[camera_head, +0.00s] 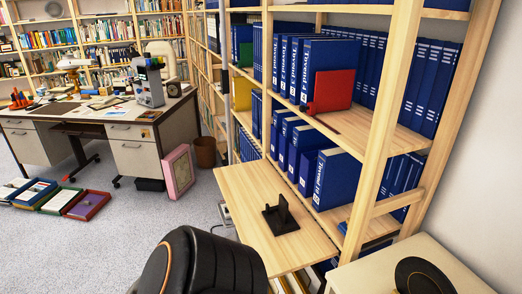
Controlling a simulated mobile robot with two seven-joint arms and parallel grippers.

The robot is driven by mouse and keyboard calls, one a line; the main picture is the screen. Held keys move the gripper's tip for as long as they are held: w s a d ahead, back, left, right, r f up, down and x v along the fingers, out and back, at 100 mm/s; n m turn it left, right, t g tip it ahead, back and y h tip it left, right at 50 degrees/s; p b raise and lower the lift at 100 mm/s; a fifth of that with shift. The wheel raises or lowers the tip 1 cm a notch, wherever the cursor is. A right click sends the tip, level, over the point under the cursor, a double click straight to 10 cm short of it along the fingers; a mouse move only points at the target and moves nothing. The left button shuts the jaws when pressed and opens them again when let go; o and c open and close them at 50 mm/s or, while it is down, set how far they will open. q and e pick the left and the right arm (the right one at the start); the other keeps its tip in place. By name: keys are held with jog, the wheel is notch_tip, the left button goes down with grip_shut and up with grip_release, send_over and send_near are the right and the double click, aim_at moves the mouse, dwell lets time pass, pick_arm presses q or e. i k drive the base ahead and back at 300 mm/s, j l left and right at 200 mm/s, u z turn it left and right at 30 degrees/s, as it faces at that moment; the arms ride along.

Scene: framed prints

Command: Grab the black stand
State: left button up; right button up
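The black stand (281,217) sits on a light wooden pull-out surface (248,193) that juts from the bookshelf, right of the picture's centre. It has a flat dark base and an upright part that rises from it. Nothing touches it from above. Neither of my grippers shows in the head view, so I cannot see whether they are open or shut.
Wooden shelves with blue binders (333,181) rise behind the stand. A dark rounded form (205,265) fills the bottom middle, close to the wooden surface. A cluttered desk (138,133), a pink frame (179,172) and a bin (205,152) stand left.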

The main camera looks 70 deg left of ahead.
aim_at(278, 218)
jog(key=j+u, duration=0.1)
jog(key=u, duration=2.05)
jog(key=i+j+u, duration=0.2)
jog(key=j, duration=0.1)
